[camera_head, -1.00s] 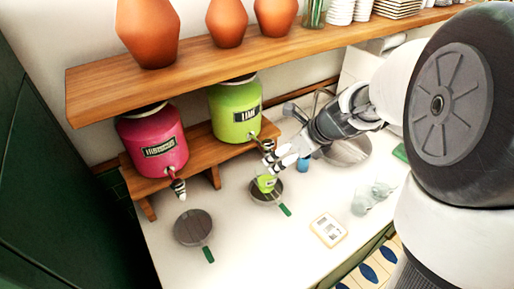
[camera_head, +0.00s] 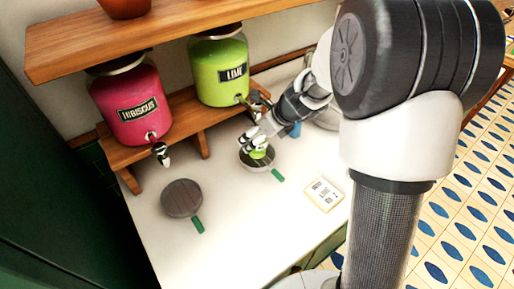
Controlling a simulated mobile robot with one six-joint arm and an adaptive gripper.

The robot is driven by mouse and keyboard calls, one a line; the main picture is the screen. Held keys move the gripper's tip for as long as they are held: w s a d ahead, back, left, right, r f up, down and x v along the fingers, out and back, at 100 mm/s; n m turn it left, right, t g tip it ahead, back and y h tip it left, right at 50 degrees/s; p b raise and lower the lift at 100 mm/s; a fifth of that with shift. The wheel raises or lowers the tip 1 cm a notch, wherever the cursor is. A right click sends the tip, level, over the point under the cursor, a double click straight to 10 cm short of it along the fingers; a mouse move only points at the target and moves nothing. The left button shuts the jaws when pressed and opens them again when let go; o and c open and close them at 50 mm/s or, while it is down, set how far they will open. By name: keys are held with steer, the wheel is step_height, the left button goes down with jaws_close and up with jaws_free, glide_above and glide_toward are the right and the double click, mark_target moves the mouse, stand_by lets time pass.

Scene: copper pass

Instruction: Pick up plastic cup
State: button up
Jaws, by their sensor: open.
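A small cup with green contents (camera_head: 259,152) stands on a round grey pad with a green handle (camera_head: 259,166), below the tap of the lime dispenser. My gripper (camera_head: 252,139) is at the cup's upper rim, with its fingers beside or just above it. The jaws are open. The fingers partly hide the cup's top, and I cannot tell whether they touch it.
The green LIME dispenser (camera_head: 221,72) and pink HIBISCUS dispenser (camera_head: 131,108) stand on a wooden stand under a shelf (camera_head: 120,42). A second round pad (camera_head: 181,198) and a label card (camera_head: 323,194) lie on the white counter. The front middle of the counter is clear.

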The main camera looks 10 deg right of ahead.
steer(key=shift+w+a+f, duration=0.2)
steer(key=shift+w+f, duration=0.15)
steer(key=shift+f, duration=0.15)
steer(key=shift+r, duration=0.1)
steer(key=shift+s, duration=0.1)
steer(key=shift+c, duration=0.4)
steer(key=c, duration=1.2)
steer(key=shift+r, duration=0.1)
steer(key=s+d+r+p, duration=0.1)
steer(key=s+d, duration=0.2)
steer(key=s, duration=0.2)
steer(key=s+d+r+p, duration=0.1)
steer(key=s+d, duration=0.2)
steer(key=s, duration=0.2)
steer(key=s+d+r+p, duration=0.1)
steer(key=s+d, duration=0.3)
steer(key=shift+s+r, duration=0.15)
steer(key=shift+s, duration=0.25)
stand_by(0.6)
